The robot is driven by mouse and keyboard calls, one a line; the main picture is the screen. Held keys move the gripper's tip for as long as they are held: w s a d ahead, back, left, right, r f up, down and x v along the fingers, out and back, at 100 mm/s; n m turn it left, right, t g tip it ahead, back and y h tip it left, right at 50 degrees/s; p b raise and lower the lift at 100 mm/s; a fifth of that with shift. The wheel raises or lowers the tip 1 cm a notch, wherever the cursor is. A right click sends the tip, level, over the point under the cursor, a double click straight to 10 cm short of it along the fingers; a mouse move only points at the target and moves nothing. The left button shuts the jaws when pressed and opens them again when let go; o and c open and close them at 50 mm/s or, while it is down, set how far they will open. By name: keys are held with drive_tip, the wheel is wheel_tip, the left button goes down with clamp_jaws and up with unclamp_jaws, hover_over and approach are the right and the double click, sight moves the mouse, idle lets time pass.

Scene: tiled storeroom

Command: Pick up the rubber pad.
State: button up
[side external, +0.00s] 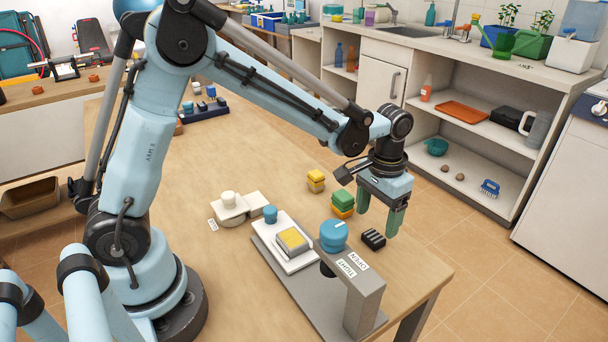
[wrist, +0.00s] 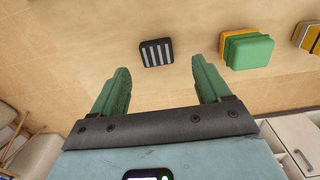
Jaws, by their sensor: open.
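A small black block with pale ribs across its top, which looks like the rubber pad (side external: 372,239), lies flat on the wooden table near the edge. It also shows in the wrist view (wrist: 156,52), beyond the fingertips and between their lines. My gripper (side external: 379,218) has two green fingers spread apart with nothing between them. It hangs above the table close to the pad, pointing down. In the wrist view the open fingers (wrist: 160,66) do not touch the pad.
A green-and-yellow block (side external: 342,203) stands close by, with a yellow block (side external: 316,181) behind it. A grey fixture (side external: 366,287) with a blue knob (side external: 333,235) and labels stands beside the pad. A white plate (side external: 297,263) carries a yellow-topped block.

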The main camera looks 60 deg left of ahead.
sight(374, 236)
drive_tip(key=shift+s+d+f, duration=0.1)
drive_tip(key=shift+f, duration=1.05)
drive_tip(key=shift+s+d+f, duration=0.1)
drive_tip(key=shift+f, duration=1.05)
drive_tip(key=shift+c, duration=0.4)
drive_tip(key=c, duration=1.1)
drive_tip(key=shift+o, duration=0.2)
drive_tip(key=shift+r, duration=0.15)
